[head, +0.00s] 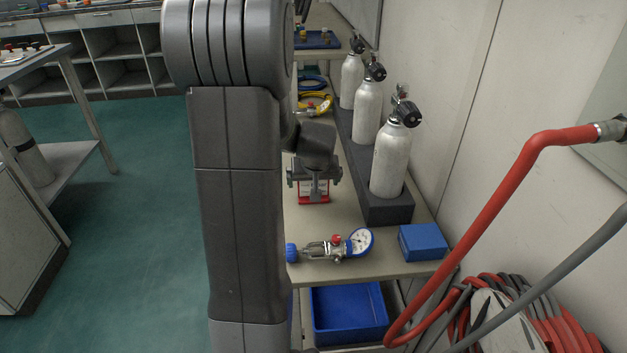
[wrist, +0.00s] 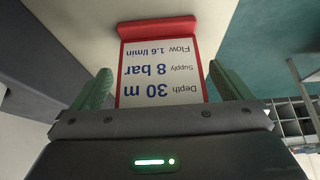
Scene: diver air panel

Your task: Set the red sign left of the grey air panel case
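The red sign (head: 313,195) stands on the bench, below my gripper (head: 314,176) in the head view. In the wrist view the sign (wrist: 160,75) shows a white face with upside-down blue text on depth, supply and flow, and a red frame. My gripper (wrist: 162,82) has its two green fingers on either side of the sign, with narrow gaps at the tips, so it looks open around it. The palm hides the near end of the sign. I cannot make out the grey air panel case; my arm covers part of the bench.
White cylinders (head: 392,160) stand in a dark grey rack (head: 387,209) along the wall. A gauge with a blue knob (head: 325,248) and a blue box (head: 422,242) lie at the bench's near end. A red hose (head: 480,220) hangs at the right. Green floor (head: 130,230) is clear left.

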